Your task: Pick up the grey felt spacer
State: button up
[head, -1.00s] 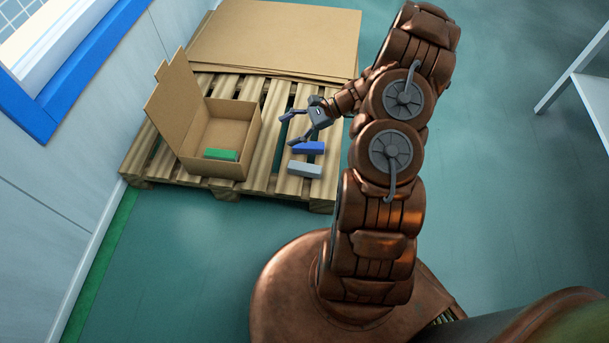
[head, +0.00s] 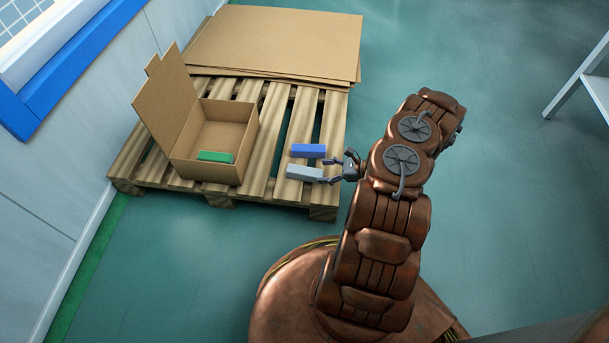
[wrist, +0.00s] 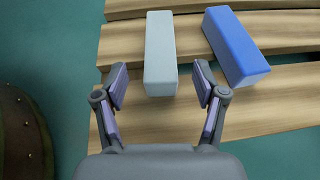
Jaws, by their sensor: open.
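The grey felt spacer (head: 305,172) is a light grey block lying on the pallet slats, near the pallet's front right. In the wrist view the spacer (wrist: 160,55) lies straight ahead, its near end about level with the fingertips. My gripper (head: 328,174) is at the spacer's right end in the head view. In the wrist view my gripper (wrist: 160,84) is open and empty, with one finger on each side of the spacer's near end. Gaps show between the fingers and the spacer.
A blue block (head: 309,151) lies close beside the spacer; it is right of it in the wrist view (wrist: 236,48). An open cardboard box (head: 210,172) holding a green block (head: 216,157) stands left on the pallet (head: 265,165). Flat cardboard sheets (head: 275,42) lie behind.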

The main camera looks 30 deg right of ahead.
aim_at(312, 171)
jog(key=b+x, duration=0.2)
jog(key=x, duration=0.2)
jog(key=shift+w+a+f, duration=0.2)
jog(key=shift+w+f, duration=0.05)
jog(key=shift+f, duration=0.05)
jog(key=shift+w+a+f+b, duration=0.1)
jog(key=shift+w+a+b, duration=0.25)
jog(key=shift+w+a, duration=0.1)
jog(key=shift+d, duration=0.1)
jog(key=c, duration=0.9)
jog(key=shift+c, duration=0.2)
